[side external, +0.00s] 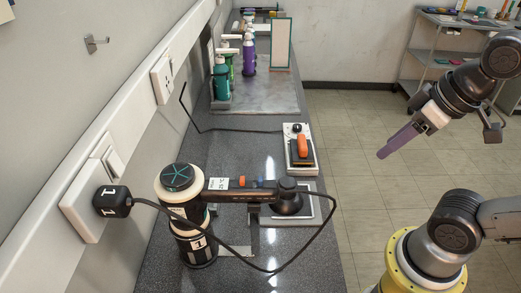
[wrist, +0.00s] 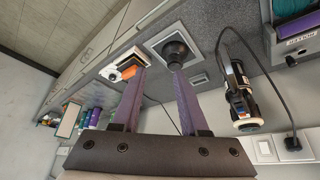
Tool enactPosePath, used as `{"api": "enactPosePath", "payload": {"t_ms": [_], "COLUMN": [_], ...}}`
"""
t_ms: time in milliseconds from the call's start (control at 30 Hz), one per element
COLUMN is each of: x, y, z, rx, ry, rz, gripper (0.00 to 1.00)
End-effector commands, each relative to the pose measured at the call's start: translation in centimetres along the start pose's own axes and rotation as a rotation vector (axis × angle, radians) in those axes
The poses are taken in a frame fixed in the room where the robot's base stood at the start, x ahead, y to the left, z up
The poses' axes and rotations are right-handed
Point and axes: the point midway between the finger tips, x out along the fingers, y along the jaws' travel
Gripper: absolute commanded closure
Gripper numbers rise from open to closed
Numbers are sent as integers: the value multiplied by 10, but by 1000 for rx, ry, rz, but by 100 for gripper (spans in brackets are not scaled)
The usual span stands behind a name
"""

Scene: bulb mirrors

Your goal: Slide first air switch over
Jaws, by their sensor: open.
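A black-and-white hair-dryer-like device (side external: 188,225) stands on the grey counter, its dark handle (side external: 222,196) reaching right. An orange switch (side external: 242,181) and a blue switch (side external: 258,182) show on the handle's top side. The device also shows in the wrist view (wrist: 238,95), right of my fingers, its switches too small to read there. My gripper (side external: 384,156) is in the air to the right of the counter, apart from the device. Its purple fingers are open and empty in the wrist view (wrist: 158,75).
A black cable runs from the device to a wall plug (side external: 112,201). A dark round piece (side external: 288,200) is at the handle's right end. Bottles (side external: 221,80) stand farther back. The floor side is free.

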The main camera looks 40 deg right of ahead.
Motion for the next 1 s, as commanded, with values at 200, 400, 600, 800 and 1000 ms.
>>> {"api": "enactPosePath", "payload": {"t_ms": [200,400,600,800,1000], "x": [-35,-41,-23,2,8], "y": [-21,-74,-147,-197,-205], "z": [-63,-127,-163,-161,-154], "rx": [-166,-393,-598,-712,-734], "ry": [-113,-248,-354,-414,-424], "rz": [-52,-119,-165,-182,-184], "gripper": [56,56,56,56,56]}}
